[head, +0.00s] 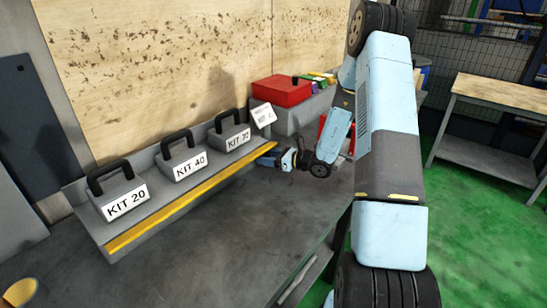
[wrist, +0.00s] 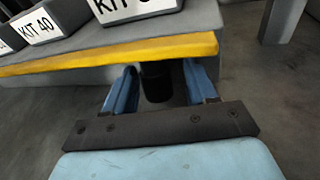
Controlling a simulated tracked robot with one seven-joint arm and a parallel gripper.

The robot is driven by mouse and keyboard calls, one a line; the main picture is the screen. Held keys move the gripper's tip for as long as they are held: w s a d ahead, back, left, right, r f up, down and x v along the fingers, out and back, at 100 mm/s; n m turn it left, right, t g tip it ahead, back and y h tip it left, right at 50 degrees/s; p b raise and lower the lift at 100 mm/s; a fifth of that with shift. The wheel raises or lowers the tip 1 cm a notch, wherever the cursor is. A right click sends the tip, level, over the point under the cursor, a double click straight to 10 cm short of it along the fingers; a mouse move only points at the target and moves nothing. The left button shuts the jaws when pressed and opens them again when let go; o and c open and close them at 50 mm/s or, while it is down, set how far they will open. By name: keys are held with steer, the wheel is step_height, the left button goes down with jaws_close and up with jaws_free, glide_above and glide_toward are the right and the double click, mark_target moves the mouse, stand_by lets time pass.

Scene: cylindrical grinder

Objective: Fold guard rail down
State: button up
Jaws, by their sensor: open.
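The guard rail, a yellow bar (head: 180,207), runs along the front edge of the grey shelf (head: 88,222) that holds the kits. In the wrist view the yellow bar (wrist: 105,53) crosses the upper part of the picture, just past my fingertips. My gripper (head: 268,158) is at the right end of the rail in the head view. In the wrist view my gripper (wrist: 158,72) is open, with its blue fingers on either side of a dark cylindrical piece (wrist: 157,84) below the rail. I cannot tell whether the fingers touch this piece or the rail.
Kit boxes with black handles, KIT 20 (head: 124,197), KIT 40 (head: 183,161) and KIT 30 (head: 233,135), stand on the shelf behind the rail. A red box (head: 281,91) sits beyond them. The grey tabletop (head: 235,230) before the shelf is mostly clear. A yellow cup-like object (head: 22,291) is at lower left.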

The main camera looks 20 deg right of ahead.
steer(key=v, duration=1.3)
steer(key=shift+s+d, duration=0.25)
steer(key=s+a+r+n+g+h, duration=0.3)
steer(key=s+a+r+n+g, duration=0.6)
steer(key=s+a+r+n, duration=0.45)
steer(key=s+d+r+n+t+h, duration=0.2)
steer(key=s+r+n+h, duration=0.2)
steer(key=s+r+n, duration=0.2)
steer(key=s+d+r+n+t+h, duration=0.2)
steer(key=s+r+n+h, duration=0.3)
steer(key=s, duration=0.5)
steer(key=shift+s+d+r+n+h, duration=0.25)
steer(key=shift+d+r+n, duration=0.7)
steer(key=shift+r, duration=0.95)
